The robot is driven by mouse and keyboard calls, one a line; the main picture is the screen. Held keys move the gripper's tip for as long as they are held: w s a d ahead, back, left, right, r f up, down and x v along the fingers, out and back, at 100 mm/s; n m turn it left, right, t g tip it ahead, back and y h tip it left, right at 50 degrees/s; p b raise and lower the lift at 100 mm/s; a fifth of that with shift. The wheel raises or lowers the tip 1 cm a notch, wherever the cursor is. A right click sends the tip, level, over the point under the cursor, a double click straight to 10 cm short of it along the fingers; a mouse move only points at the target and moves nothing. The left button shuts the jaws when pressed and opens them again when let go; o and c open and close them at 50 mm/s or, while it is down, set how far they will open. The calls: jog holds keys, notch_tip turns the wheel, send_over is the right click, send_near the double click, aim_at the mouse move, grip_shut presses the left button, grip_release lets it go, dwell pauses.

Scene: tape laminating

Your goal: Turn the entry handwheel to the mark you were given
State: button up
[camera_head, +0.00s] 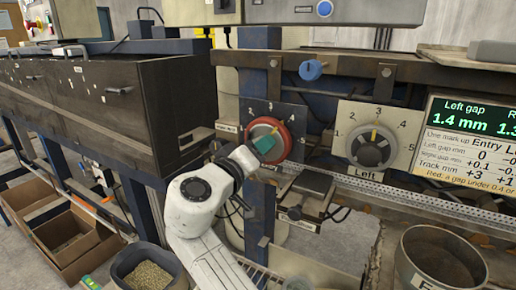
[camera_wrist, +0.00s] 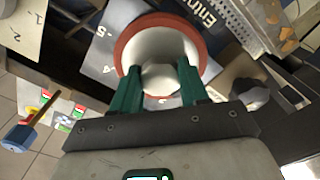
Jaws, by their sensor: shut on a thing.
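In the wrist view, my gripper (camera_wrist: 160,78) is shut on the handwheel's white centre, one finger on each side. The red rim (camera_wrist: 125,44) surrounds it there. Part of the plate word "Entry" shows above.
A grey handwheel (camera_head: 372,156) marked "Left", with a yellow pointer near 3, stands to the right. A screen (camera_head: 466,140) shows a left gap of 1.4 mm and a table. A blue knob (camera_head: 311,70) sticks out above. A bin (camera_head: 440,262) stands at lower right.

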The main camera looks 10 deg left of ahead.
jog(key=shift+n+p, duration=1.3)
jog(key=shift+n, duration=1.7)
jog(key=o, duration=1.1)
jog(key=shift+c, duration=0.2)
jog(key=shift+s, duration=0.1)
jog(key=b+v, duration=0.2)
jog(key=v, duration=0.8)
jog(key=shift+s, duration=0.3)
jog(key=shift+a, duration=0.2)
